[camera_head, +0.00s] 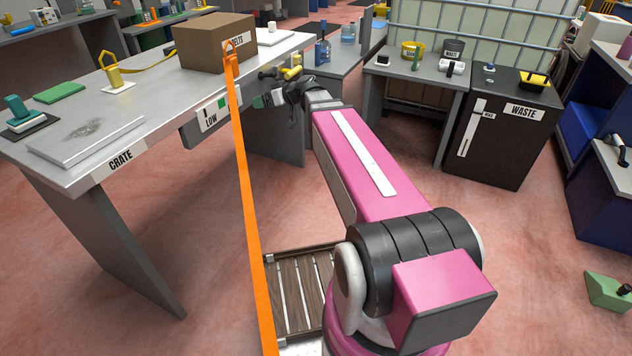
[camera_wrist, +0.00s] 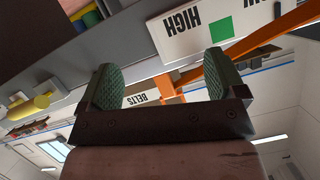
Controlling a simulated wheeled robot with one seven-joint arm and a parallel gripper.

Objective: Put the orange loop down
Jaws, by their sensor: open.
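The orange loop (camera_head: 229,50) is at the top end of a long orange strap (camera_head: 246,180) in the head view. It shows against the front of the cardboard box (camera_head: 205,45); I cannot tell if it touches the box. The strap runs down past the table edge to the bottom of the picture. My gripper (camera_head: 268,98) is near the table's right edge, right of and below the loop. In the wrist view my gripper (camera_wrist: 162,66) is open, with nothing seen held between its green pads. Orange strap (camera_wrist: 283,32) shows beyond the fingers.
The grey table (camera_head: 150,115) holds a yellow buckle piece (camera_head: 114,77), a green pad (camera_head: 59,93), a teal stamp (camera_head: 20,113) and a metal plate (camera_head: 85,135).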

